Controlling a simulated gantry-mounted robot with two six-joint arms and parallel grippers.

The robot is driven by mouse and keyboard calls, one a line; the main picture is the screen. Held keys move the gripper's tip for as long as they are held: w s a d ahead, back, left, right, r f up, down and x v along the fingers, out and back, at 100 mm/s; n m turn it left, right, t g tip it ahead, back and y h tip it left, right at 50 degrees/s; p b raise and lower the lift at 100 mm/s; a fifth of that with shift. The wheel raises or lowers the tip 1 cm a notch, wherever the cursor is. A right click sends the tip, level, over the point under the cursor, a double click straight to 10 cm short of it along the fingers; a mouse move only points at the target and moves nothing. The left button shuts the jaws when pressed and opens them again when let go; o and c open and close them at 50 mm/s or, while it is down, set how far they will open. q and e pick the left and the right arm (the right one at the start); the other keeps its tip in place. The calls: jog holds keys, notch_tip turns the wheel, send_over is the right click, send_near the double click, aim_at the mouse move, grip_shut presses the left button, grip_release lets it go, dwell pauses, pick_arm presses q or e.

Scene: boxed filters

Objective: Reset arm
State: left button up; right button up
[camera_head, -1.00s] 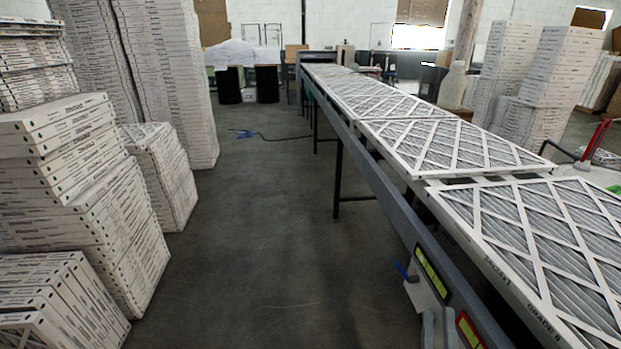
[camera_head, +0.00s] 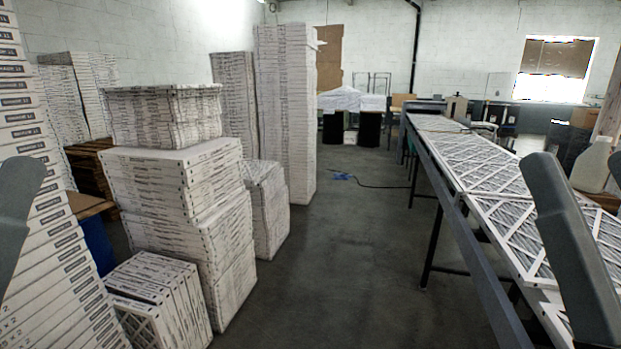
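Both of my arms show only in part. A grey link of my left arm stands at the left edge of the head view, in front of a tall stack of boxed filters (camera_head: 60,230). A grey link of my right arm rises at the right, in front of the conveyor (camera_head: 455,225). Neither gripper shows, so I cannot see their fingers or whether they hold anything. White-framed filters (camera_head: 490,178) with diagonal lattice lie flat along the conveyor.
Stacks of boxed filters (camera_head: 180,175) stand left of the aisle, with a taller stack (camera_head: 285,110) behind. The grey floor (camera_head: 335,270) between stacks and conveyor is clear, apart from a dark cable and blue item (camera_head: 342,176) farther back. A whitish jug (camera_head: 592,165) stands beyond the conveyor.

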notch_tip(320, 180, up, 38)
jog(key=p, duration=3.4)
jog(key=shift+y+p, duration=0.3)
jog(key=shift+p, duration=0.1)
jog(key=shift+s, duration=0.1)
